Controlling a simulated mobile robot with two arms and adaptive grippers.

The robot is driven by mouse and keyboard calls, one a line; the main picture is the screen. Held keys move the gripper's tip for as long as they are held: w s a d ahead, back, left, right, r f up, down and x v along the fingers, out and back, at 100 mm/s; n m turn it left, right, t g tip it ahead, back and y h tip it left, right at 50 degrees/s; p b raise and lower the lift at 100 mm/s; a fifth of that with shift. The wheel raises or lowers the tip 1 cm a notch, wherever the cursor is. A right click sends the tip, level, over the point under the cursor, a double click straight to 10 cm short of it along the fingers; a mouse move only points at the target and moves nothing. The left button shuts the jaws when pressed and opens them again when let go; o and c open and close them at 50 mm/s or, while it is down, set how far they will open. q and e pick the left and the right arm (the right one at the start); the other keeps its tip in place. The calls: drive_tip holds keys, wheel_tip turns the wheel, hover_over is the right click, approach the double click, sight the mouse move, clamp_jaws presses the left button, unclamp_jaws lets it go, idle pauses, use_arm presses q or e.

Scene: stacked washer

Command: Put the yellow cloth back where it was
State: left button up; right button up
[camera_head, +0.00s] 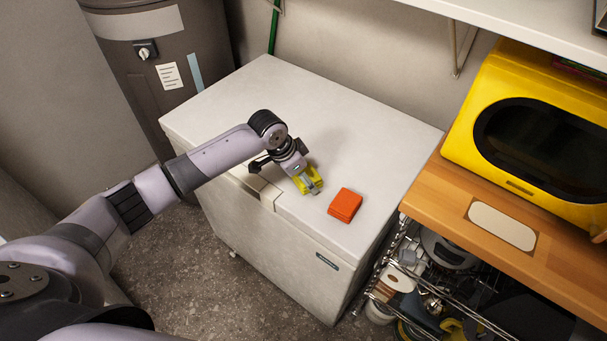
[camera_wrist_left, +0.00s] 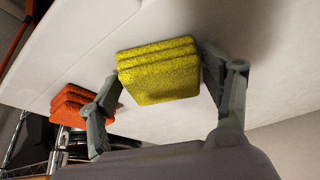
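The yellow cloth (camera_head: 313,182) is a folded, layered square at the front part of the white chest's lid, left of an orange cloth (camera_head: 345,205). My left gripper (camera_head: 303,178) reaches down over it and partly hides it. In the left wrist view the yellow cloth (camera_wrist_left: 160,72) sits between the two fingers (camera_wrist_left: 162,68), with a fingertip against each side edge. I cannot tell whether it rests on the lid or hangs just above it. The orange cloth also shows in the wrist view (camera_wrist_left: 72,106), outside the left finger. My right gripper is not in view.
A wooden counter (camera_head: 440,195) with a yellow microwave (camera_head: 545,125) stands at the right, above a wire rack of kitchenware. A dark grey tank (camera_head: 165,60) stands at the back left.

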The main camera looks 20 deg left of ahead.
use_arm(q)
drive_tip(key=shift+o, duration=0.8)
drive_tip(key=shift+a+r, duration=0.1)
drive_tip(key=shift+r, duration=0.2)
drive_tip(key=b+v, duration=0.1)
drive_tip(key=v, duration=1)
drive_tip(key=shift+r, duration=0.3)
drive_tip(key=shift+s+f, duration=0.1)
drive_tip(key=shift+s, duration=0.05)
